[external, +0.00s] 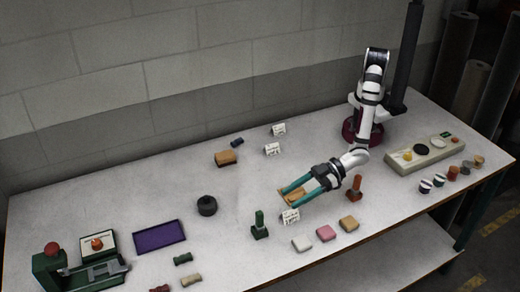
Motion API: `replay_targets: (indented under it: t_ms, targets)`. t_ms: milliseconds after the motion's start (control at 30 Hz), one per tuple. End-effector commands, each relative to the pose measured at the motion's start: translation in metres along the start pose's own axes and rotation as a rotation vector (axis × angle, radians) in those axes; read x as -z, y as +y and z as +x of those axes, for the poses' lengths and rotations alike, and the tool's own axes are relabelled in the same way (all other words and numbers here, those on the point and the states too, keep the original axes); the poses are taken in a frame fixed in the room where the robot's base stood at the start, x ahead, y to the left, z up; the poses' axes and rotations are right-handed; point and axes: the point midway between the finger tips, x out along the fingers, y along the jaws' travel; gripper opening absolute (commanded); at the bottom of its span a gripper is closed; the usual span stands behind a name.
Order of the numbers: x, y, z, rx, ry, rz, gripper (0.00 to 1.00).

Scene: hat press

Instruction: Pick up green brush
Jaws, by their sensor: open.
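The green brush, as I take it, is the upright dark green piece (260,226) with a block-like base and a narrow handle, standing on the table near the middle front. My gripper (287,197) has two teal fingers and is open. Its fingertips are to the right of and beyond the green brush, apart from it. A tan piece (293,194) shows between the fingers; I cannot tell whether they touch it or are above it.
A white card (290,216) stands right of the green brush. An orange upright brush (355,187) is to the right. A black round object (207,205) and purple tray (160,237) are left.

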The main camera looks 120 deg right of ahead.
Motion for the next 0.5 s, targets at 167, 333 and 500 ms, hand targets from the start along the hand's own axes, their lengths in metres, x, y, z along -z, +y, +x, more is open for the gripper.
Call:
replay_targets:
  t_ms: [167, 333, 500]
  targets:
    - [0.0, 0.002, 0.049, -0.002, 0.0, 0.001, 0.6]
    - [0.001, 0.002, 0.068, 0.0, -0.001, 0.002, 0.6]
    - [0.003, 0.006, 0.101, -0.001, 0.0, 0.002, 0.6]
